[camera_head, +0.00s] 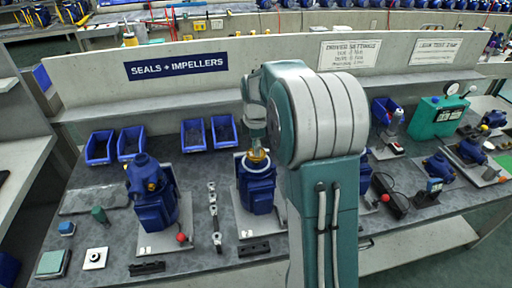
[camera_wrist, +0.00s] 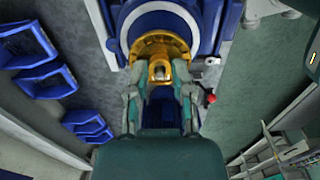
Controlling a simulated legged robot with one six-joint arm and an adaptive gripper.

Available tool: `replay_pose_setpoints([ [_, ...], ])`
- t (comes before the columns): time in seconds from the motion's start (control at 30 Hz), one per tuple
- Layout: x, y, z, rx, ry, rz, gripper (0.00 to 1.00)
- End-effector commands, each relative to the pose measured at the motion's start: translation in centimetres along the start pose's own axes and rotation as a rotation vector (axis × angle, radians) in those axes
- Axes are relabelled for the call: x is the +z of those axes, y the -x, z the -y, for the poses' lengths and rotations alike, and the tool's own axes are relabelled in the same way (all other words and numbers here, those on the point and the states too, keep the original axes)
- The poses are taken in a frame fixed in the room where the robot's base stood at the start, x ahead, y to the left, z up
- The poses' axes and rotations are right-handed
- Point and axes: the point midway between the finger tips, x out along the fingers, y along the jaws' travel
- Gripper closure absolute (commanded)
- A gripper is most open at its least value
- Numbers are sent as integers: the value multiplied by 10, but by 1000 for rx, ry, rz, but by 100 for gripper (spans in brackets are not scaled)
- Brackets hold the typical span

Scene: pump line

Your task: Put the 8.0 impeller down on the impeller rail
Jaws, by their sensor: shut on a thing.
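The brass-coloured impeller (camera_wrist: 160,45) is between the fingers of my gripper (camera_wrist: 162,78) in the wrist view. The head view shows the impeller (camera_head: 258,155) at the round opening of the middle blue pump (camera_head: 257,190), below my gripper (camera_head: 256,143). Whether it touches the pump is unclear. The 8.0 marking is not readable. A narrow strip with several small silver pieces (camera_head: 214,212) lies left of this pump. Short black racks lie at the bench's front, one at left (camera_head: 147,268) and one at middle (camera_head: 254,250). I cannot tell which is the impeller rail.
Another blue pump (camera_head: 152,195) stands on the left. Blue bins (camera_head: 193,135) line the back below the "SEALS + IMPELLERS" sign (camera_head: 176,66). A red ball-ended lever (camera_head: 181,238) stands near the front. My arm hides part of the bench right of the middle pump.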

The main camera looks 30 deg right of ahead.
Motion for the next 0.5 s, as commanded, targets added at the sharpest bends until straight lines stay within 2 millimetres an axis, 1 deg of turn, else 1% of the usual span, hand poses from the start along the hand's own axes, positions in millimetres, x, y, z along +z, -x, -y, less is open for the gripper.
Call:
replay_pose_setpoints([
  [0.3,0,2,0,0,0,0,100],
  [0.33,0,2,0,0,0,0,79],
  [0.37,0,3,0,1,0,0,92],
  [0.4,0,3,0,1,0,0,100],
  [0.5,0,3,0,1,0,0,100],
])
